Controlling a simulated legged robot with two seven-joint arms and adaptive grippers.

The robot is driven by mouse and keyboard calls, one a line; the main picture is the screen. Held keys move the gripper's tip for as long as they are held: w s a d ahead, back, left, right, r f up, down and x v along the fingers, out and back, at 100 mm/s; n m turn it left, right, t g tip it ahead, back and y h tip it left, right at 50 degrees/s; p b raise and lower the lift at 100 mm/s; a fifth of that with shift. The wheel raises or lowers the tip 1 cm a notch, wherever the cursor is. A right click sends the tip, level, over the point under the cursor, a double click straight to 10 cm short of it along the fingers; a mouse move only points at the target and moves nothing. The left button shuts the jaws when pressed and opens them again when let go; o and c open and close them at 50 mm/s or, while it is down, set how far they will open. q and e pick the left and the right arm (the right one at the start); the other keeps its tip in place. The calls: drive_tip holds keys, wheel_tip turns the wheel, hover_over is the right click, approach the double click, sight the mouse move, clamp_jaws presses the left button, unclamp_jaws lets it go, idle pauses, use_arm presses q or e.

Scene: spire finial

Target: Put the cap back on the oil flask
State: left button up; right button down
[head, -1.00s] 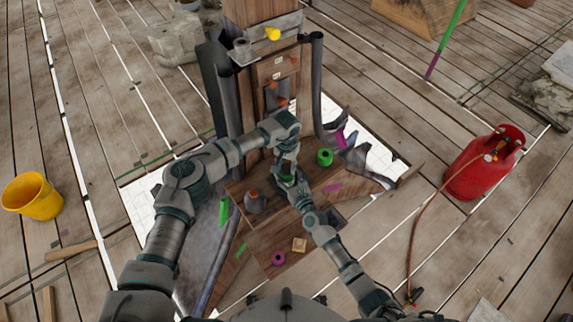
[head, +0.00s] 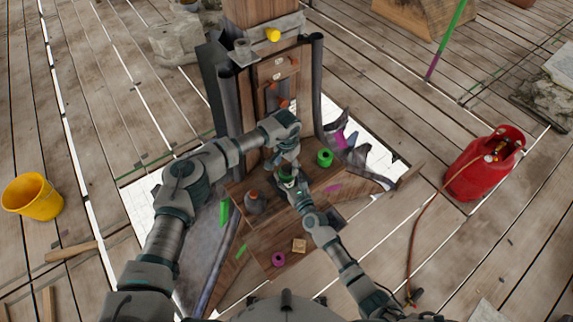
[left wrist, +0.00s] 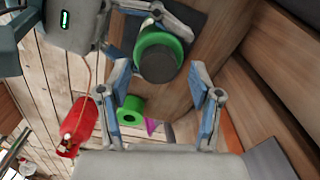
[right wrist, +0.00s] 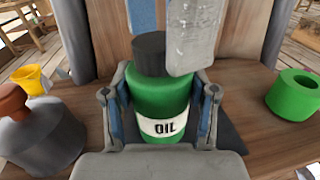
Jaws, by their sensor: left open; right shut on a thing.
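The green oil flask (right wrist: 160,100) stands upright on a dark patch of the wooden ledge, its OIL label facing the right wrist camera. My right gripper (right wrist: 160,90) is shut around its body. The dark cap (right wrist: 150,53) sits on top of the flask. It also shows in the left wrist view (left wrist: 158,63), above the green shoulder. I cannot tell how tightly it is seated. My left gripper (left wrist: 160,88) is open and empty. Its fingers show just above and beside the cap in the right wrist view. In the head view the arms partly hide the flask.
A green ring-shaped piece (head: 325,157) lies right of the flask. A grey jug with an orange top (head: 255,203) stands to the left. A magenta ring (head: 278,258) and a small wooden block (head: 299,246) lie in front. A red gas cylinder (head: 485,163) stands far right.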

use_arm(q)
wheel_tip(320, 180, up, 4)
drive_tip(key=shift+r, duration=0.1)
drive_tip(key=shift+c, duration=0.4)
